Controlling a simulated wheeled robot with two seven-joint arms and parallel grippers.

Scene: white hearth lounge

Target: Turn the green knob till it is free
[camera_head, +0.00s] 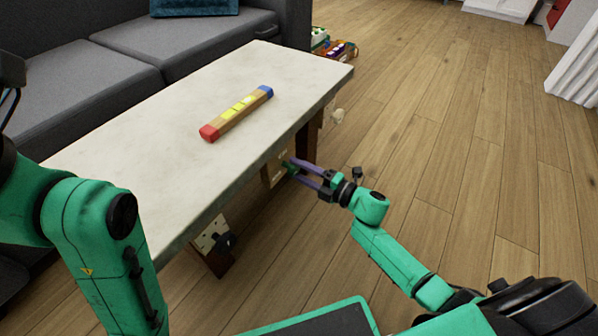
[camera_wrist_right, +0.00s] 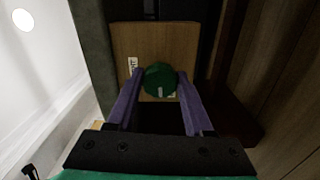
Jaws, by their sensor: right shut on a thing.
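The green knob (camera_wrist_right: 160,80) sits on a wooden panel (camera_wrist_right: 125,42) in the right wrist view. In the head view the panel (camera_head: 272,172) is under the near edge of the table, and the knob is mostly hidden by my fingers. My right gripper (camera_head: 290,168) reaches the knob from the right. Its two purple fingers lie on either side of the knob, and the gripper (camera_wrist_right: 160,97) is shut on it. A small white label with dark print is on the panel left of the knob. My left arm shows at the left, but its gripper is out of view.
The pale-topped table (camera_head: 150,165) stands along a dark grey sofa (camera_head: 110,70). A bar with red, yellow and blue parts (camera_head: 236,114) lies on the tabletop. Another panel with a dark knob (camera_head: 217,240) is lower under the table. The wooden floor (camera_head: 440,120) at the right is clear.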

